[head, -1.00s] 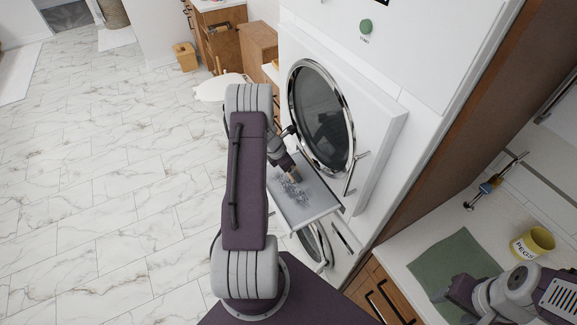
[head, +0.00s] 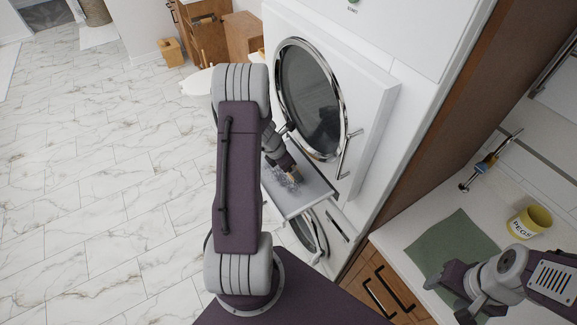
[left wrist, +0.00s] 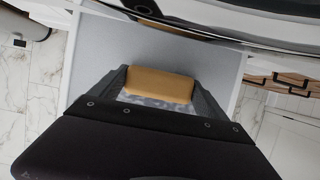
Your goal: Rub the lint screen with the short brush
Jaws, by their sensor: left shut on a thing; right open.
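The lint screen (head: 314,192) is a flat grey panel with a pale rim, sticking out below the round dryer door in the head view. A patch of grey lint (head: 283,181) lies on it. My left gripper (head: 287,165) is over the screen, shut on the short brush (head: 292,174). In the left wrist view the brush's tan block (left wrist: 160,84) sits between the fingers, with lint just below it. The bristles are hidden, so contact with the screen cannot be told. My right gripper (head: 451,297) is open and empty over the green cloth at lower right.
The round dryer door (head: 310,98) stands close above the screen. A lower round door (head: 308,232) is beneath it. On the right counter are a green cloth (head: 452,244), a yellow pegs pot (head: 529,221) and a tap-like fitting (head: 489,161). The marble floor (head: 100,190) at left is clear.

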